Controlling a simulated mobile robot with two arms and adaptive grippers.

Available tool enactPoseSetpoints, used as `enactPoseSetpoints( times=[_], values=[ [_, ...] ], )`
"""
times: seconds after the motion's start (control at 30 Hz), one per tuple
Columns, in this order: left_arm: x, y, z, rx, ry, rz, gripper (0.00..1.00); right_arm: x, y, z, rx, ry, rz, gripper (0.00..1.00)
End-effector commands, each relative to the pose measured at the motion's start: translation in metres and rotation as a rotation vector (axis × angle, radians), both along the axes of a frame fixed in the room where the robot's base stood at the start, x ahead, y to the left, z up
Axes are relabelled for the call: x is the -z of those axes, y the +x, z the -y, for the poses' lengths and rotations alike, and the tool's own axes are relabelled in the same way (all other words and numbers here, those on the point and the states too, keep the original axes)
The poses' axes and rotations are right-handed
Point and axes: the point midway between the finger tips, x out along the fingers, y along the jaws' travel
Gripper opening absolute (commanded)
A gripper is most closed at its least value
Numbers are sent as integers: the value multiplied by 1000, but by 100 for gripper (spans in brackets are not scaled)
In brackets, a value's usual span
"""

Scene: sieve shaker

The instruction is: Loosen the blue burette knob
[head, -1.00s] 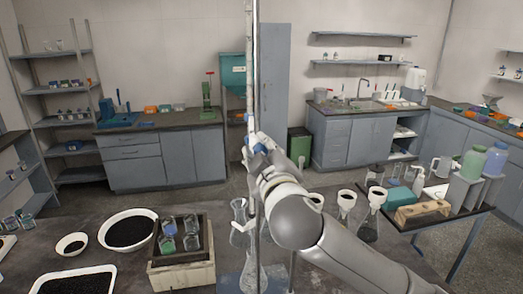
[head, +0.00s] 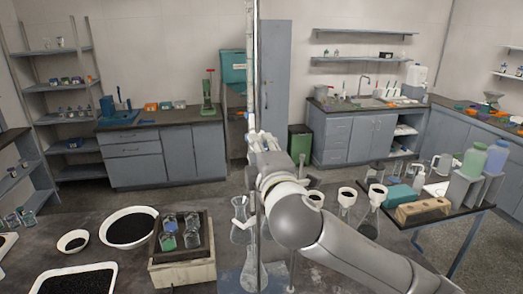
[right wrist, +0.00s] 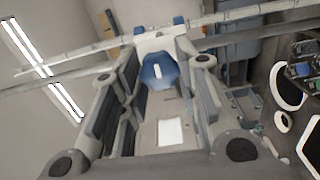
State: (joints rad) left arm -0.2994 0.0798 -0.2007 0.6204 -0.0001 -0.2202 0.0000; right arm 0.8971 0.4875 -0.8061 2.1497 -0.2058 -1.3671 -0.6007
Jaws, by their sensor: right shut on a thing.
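The burette (head: 250,70) is a thin upright tube beside a dark stand rod, in the middle of the head view. My right gripper (head: 259,143) is at its lower part, coming in from the right. In the right wrist view the blue knob (right wrist: 158,72) lies between the two fingers of my right gripper (right wrist: 157,52), which is shut on it. The burette tube (right wrist: 215,30) runs slantwise across the top of that view behind the knob. In the head view my gripper hides the knob. My left gripper is not in view.
Flasks with funnels (head: 346,200) stand to the right of my arm. A flask (head: 240,222) is below the burette. A box with small jars (head: 183,250) and white bowls of black grains (head: 129,228) are on the left of the table.

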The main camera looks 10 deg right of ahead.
Motion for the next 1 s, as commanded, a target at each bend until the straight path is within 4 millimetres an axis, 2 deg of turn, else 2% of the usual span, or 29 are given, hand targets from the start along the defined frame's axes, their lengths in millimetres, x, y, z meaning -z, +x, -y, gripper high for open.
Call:
enactPoseSetpoints(
  times=[0.63,0.67,0.8,1.0],
  values=[
    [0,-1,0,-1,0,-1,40,2,0,-1,-3,-48,-5,6],
    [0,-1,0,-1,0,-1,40,2,0,-1,-3,-47,-5,34],
    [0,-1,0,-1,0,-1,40,2,0,-1,-2,-47,-4,52],
    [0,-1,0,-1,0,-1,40,1,0,0,-1,-46,-2,52]
  ],
)
